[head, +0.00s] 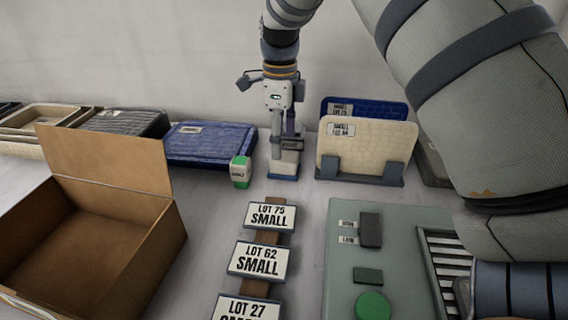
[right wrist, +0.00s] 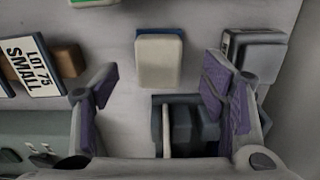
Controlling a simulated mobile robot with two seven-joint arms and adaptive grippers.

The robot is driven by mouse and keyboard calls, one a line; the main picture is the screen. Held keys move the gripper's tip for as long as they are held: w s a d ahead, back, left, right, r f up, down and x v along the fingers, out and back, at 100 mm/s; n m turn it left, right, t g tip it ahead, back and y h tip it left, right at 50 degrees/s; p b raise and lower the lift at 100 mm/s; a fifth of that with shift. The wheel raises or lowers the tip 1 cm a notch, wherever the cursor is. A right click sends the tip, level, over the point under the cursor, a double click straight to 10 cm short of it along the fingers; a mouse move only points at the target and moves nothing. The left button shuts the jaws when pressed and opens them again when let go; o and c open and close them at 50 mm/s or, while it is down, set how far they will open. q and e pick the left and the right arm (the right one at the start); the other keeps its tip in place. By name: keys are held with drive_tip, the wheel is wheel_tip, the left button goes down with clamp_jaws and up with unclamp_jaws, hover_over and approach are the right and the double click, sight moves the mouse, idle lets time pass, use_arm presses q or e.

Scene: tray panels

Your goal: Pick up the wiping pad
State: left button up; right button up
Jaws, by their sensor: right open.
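The wiping pad (head: 284,169) is a small whitish block with a blue edge, standing on the table near the back wall. In the right wrist view the pad (right wrist: 158,62) lies ahead of the fingertips, roughly between their lines, with clear space around it. My right gripper (head: 287,133) is above the pad in the head view and partly hides its top. In the right wrist view the right gripper (right wrist: 160,92) has its two purple-padded fingers wide apart, with nothing held. My left gripper is not in view.
A green-and-white block (head: 240,172) stands just left of the pad. A rack (head: 359,172) with a cream panel and a blue panel stands close to its right. A blue tray panel (head: 210,144) lies behind left. LOT cards (head: 269,217) and an open cardboard box (head: 90,225) are nearer.

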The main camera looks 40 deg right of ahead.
sight(284, 156)
drive_tip(key=f, duration=0.5)
drive_tip(key=shift+s+d, duration=0.2)
drive_tip(key=shift+s, duration=0.2)
drive_tip(key=shift+r, duration=0.1)
drive_tip(key=c, duration=1.3)
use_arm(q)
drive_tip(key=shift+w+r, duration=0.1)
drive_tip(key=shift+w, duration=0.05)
use_arm(e)
drive_tip(key=shift+o, duration=0.2)
wheel_tip(284, 156, up, 3)
drive_tip(key=shift+w+r, duration=0.1)
use_arm(q)
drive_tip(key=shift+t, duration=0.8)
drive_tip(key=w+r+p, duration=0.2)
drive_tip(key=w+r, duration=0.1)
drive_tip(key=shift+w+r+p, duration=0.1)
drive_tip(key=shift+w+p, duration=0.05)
drive_tip(key=shift+p, duration=0.15)
use_arm(e)
drive_tip(key=s+a+r, duration=0.7)
drive_tip(key=a+r, duration=0.2)
drive_tip(key=a, duration=0.3)
drive_tip(key=shift+a+r, duration=0.15)
drive_tip(key=shift+r, duration=0.25)
